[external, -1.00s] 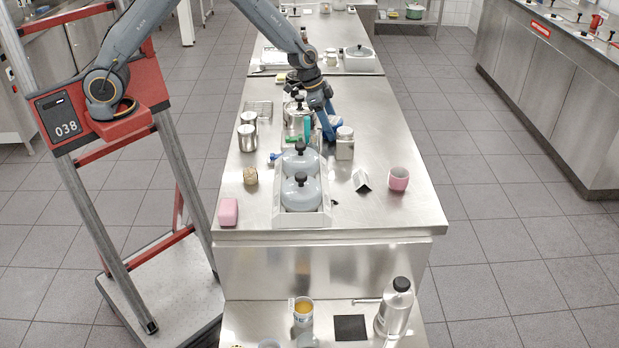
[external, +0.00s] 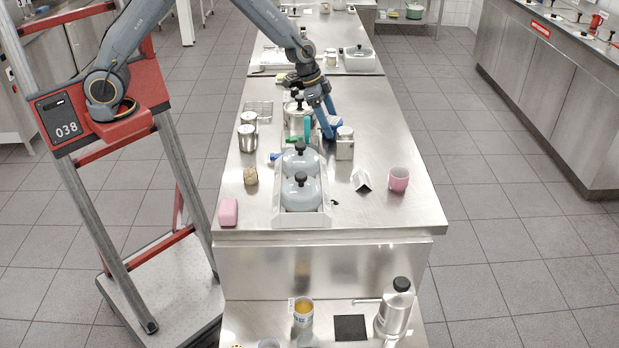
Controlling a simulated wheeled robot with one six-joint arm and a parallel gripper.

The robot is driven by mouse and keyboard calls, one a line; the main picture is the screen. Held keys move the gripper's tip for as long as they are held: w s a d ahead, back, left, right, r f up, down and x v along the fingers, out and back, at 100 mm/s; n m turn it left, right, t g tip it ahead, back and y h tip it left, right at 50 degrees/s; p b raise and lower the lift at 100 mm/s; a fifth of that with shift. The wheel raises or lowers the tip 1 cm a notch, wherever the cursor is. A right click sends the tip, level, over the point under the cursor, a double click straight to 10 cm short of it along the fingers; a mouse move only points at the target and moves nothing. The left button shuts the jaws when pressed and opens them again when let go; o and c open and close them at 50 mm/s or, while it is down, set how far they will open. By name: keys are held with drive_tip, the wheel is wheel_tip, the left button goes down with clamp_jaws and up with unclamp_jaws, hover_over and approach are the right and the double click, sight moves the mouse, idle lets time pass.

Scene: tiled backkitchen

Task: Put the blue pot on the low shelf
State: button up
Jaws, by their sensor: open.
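Two lidded grey-blue pots with black knobs stand one behind the other in a white tray on the steel counter: a front pot (external: 301,197) and a rear pot (external: 300,164). I cannot tell whether either is the blue pot; no plainly blue pot shows. The low shelf (external: 250,318) is a steel surface below the counter's near end. My gripper (external: 322,127) is open and points down behind the tray, near a steel pot (external: 294,122) and a lidded canister (external: 345,148). Blue and teal parts crowd around its fingertips, and their outlines are hard to separate.
The shelf holds a yellow-topped can (external: 303,311), a black square (external: 350,328) and a steel bottle (external: 396,308). On the counter are a pink block (external: 228,212), a pink cup (external: 398,180), a metal wedge (external: 362,181) and steel jars (external: 247,138). The counter's right side is mostly clear.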

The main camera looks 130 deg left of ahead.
drive_tip(key=shift+o, duration=0.5)
drive_tip(key=b+v, duration=0.2)
drive_tip(key=v, duration=0.8)
drive_tip(key=shift+r, duration=0.2)
drive_tip(key=shift+d+f, duration=0.1)
drive_tip(key=w+n+b, duration=0.1)
drive_tip(key=n, duration=0.1)
drive_tip(key=w+f+n+g+y+b, duration=0.1)
drive_tip(key=n, duration=0.1)
drive_tip(key=w+f+n+g+b, duration=0.1)
drive_tip(key=n, duration=0.2)
drive_tip(key=shift+w+d+f+y, duration=0.15)
drive_tip(key=shift+w+d+y, duration=0.05)
drive_tip(key=shift+y, duration=0.1)
drive_tip(key=shift+s+a+p+x, duration=0.15)
drive_tip(key=shift+p+x, duration=0.45)
drive_tip(key=shift+x, duration=1.35)
drive_tip(key=shift+s+a+p+x, duration=0.15)
drive_tip(key=shift+p+x, duration=0.4)
drive_tip(key=shift+x, duration=1.35)
drive_tip(key=shift+d, duration=0.1)
drive_tip(key=c, duration=1.5)
